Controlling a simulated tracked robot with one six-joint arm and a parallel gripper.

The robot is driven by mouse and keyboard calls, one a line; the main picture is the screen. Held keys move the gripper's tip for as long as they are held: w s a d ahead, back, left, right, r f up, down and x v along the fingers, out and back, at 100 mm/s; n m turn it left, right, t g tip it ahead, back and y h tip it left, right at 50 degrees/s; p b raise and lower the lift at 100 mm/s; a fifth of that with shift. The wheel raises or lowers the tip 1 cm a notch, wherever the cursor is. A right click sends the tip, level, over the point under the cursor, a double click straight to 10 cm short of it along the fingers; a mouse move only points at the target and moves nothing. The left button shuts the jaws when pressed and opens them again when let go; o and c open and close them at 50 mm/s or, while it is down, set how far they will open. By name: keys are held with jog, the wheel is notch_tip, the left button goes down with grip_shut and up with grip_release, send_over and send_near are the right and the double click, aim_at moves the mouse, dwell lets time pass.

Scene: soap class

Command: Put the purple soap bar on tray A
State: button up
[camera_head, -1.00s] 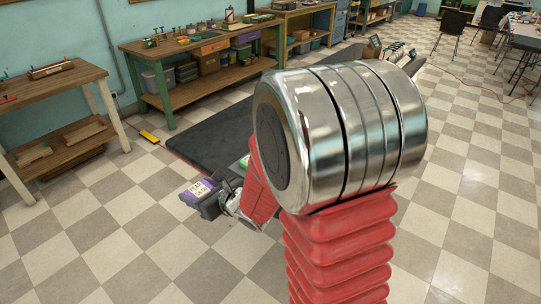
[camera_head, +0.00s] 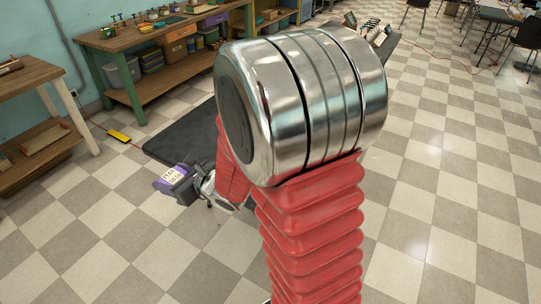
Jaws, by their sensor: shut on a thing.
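My gripper (camera_head: 190,185) is at the left of my red and metal arm, near the middle of the head view. It is shut on the purple soap bar (camera_head: 168,178), which has a pale label with lettering on its top. The bar is held out over the tiled floor, beside the near end of a dark mat. The fingertips are small and dark in this view. Tray A cannot be made out; my arm hides much of the mat behind it.
The dark mat (camera_head: 185,138) lies on the checkered floor. A yellow object (camera_head: 119,135) lies left of it. A green-legged workbench (camera_head: 150,45) with tools and boxes stands behind, and a wooden table (camera_head: 35,82) stands at left. Open floor is at right.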

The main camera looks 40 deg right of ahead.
jog(key=shift+a, duration=0.1)
jog(key=s+d+f+m+h, duration=0.1)
jog(key=s+d+f, duration=0.1)
jog(key=d, duration=0.9)
jog(key=s+d+f+m+h, duration=0.1)
jog(key=d+f, duration=0.3)
jog(key=d, duration=0.8)
jog(key=s+d+f+m+h, duration=0.2)
jog(key=s+d+f, duration=0.1)
jog(key=d, duration=0.9)
jog(key=shift+d+f+t+h, duration=0.25)
jog(key=shift+f+t+h, duration=0.05)
jog(key=shift+h, duration=0.1)
jog(key=shift+f, duration=0.1)
jog(key=shift+f, duration=2.8)
jog(key=shift+f, duration=2.1)
